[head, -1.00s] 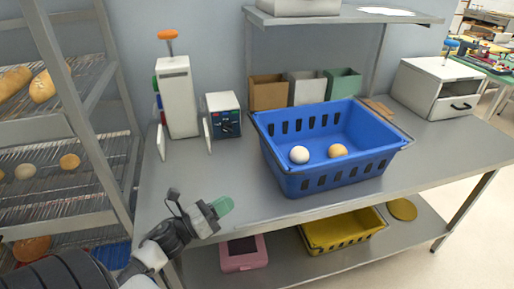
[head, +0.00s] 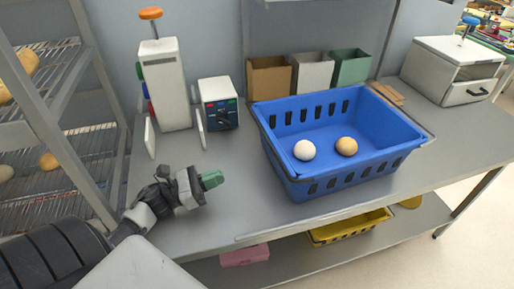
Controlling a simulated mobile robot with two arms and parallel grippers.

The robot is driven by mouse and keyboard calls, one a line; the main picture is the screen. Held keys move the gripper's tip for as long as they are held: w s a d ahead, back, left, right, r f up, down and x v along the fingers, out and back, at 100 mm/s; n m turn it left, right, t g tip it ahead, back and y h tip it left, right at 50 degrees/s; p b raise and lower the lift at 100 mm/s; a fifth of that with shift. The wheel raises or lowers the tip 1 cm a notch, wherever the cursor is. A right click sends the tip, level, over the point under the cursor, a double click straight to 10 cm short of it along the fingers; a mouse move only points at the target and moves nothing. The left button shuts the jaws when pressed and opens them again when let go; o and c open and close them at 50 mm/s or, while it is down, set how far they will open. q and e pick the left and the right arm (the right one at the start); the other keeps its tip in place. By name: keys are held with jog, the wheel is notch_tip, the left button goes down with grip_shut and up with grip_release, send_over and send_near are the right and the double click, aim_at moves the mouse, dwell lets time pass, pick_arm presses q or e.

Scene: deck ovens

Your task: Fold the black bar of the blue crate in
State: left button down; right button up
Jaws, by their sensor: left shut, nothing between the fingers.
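The blue crate (head: 330,180) stands on the grey worktop. It holds a white ball (head: 304,150) and a tan ball (head: 347,146). A thin black bar (head: 418,121) runs along the crate's right rim, and a dark line also shows along its left rim; how far each is folded is hard to tell. My left gripper (head: 213,180) is over the front left of the worktop, left of the crate and apart from it. Its green fingertips are together and empty, pointing right toward the crate. My right gripper is out of view.
Behind the crate stand brown, white and green bins (head: 311,72). A tall white dispenser (head: 164,85) and a small control box (head: 219,103) stand at back left. A wire rack (head: 85,150) is at left. A yellow crate (head: 345,229) sits on the lower shelf.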

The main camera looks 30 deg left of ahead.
pick_arm(q)
jog(key=shift+w, duration=0.15)
jog(key=p, duration=0.4)
send_near(273, 146)
jog(key=w+d+f, duration=0.1)
jog(key=w+d, duration=0.1)
jog(key=w, duration=0.1)
jog(key=d+r+p, duration=0.1)
jog(key=w+d+r+p, duration=0.1)
jog(key=shift+w+r+p, duration=0.2)
jog(key=shift+w+p, duration=0.05)
jog(key=shift+p, duration=0.15)
jog(key=shift+a, duration=0.1)
